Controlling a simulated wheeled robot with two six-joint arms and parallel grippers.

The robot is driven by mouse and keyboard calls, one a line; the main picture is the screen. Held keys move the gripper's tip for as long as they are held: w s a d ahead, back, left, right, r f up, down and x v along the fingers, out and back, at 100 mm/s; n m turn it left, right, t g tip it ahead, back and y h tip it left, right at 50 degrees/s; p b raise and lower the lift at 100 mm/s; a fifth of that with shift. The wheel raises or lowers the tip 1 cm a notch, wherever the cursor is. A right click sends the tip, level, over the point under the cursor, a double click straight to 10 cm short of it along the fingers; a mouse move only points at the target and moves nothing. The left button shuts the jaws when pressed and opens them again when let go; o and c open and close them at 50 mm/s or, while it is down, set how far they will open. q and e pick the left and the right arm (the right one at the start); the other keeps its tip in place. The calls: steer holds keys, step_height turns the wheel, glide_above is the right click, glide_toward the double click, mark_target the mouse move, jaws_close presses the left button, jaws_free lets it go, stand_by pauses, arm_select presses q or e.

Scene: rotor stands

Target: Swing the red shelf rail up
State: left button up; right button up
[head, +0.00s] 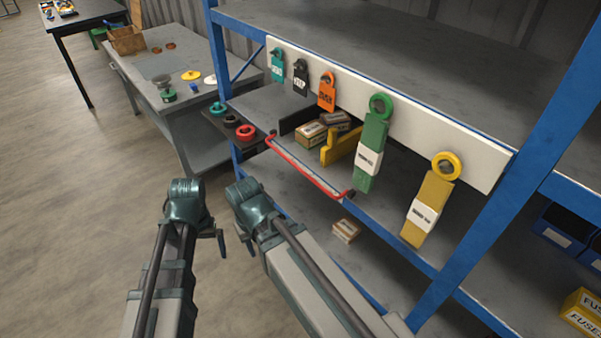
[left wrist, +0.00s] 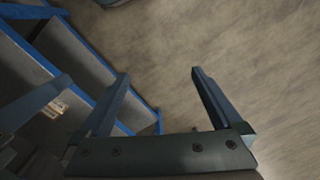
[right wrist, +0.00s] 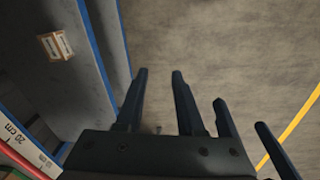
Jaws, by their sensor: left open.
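The red shelf rail (head: 300,168) lies low along the front edge of the blue rack's middle shelf, below the hanging tags. A red strip, likely the rail (right wrist: 22,158), shows at the lower left in the right wrist view beside a pale scale marked in cm. My left gripper (left wrist: 161,75) is open and empty, over the floor in front of the rack. My right gripper (right wrist: 159,72) has its fingers apart with nothing between them. In the head view both grippers are left of and nearer than the rail, not touching it. Their fingertips are partly hidden there.
Small cartons (head: 311,133) and a yellow bracket (head: 341,147) stand on the shelf. A carton (head: 346,230) lies lower. A grey bench (head: 165,70) stands left.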

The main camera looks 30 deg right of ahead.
steer(key=d, duration=0.1)
steer(key=w+d+f+n+b, duration=0.1)
steer(key=d, duration=0.1)
steer(key=w+d+n+h, duration=0.1)
steer(key=d, duration=0.1)
steer(key=shift+w+d+f, duration=0.15)
steer(key=shift+w, duration=0.1)
steer(key=c, duration=0.5)
steer(key=d+n+h+b, duration=0.1)
steer(key=w+d+n+h+b, duration=0.1)
steer(key=n, duration=0.1)
steer(key=d+n+h+b, duration=0.1)
steer(key=n, duration=0.1)
steer(key=shift+w+d+f+t+h, duration=0.25)
steer(key=shift+d+f+t+h, duration=0.05)
steer(key=shift+d+f, duration=0.1)
jaws_close()
arm_select(q)
steer(key=s+a+f+b, duration=0.4)
steer(key=s+f, duration=0.3)
steer(key=f, duration=0.2)
steer(key=shift+s+a+b, duration=0.2)
steer(key=shift+s+b, duration=0.2)
arm_select(e)
steer(key=w+d+r+n+t+h, duration=0.1)
steer(key=w+r+n+t+h, duration=0.1)
steer(key=w+r+n+h, duration=0.2)
steer(key=shift+d+r+n+h, duration=0.6)
steer(key=shift+n+h, duration=1.2)
steer(key=shift+n, duration=2.6)
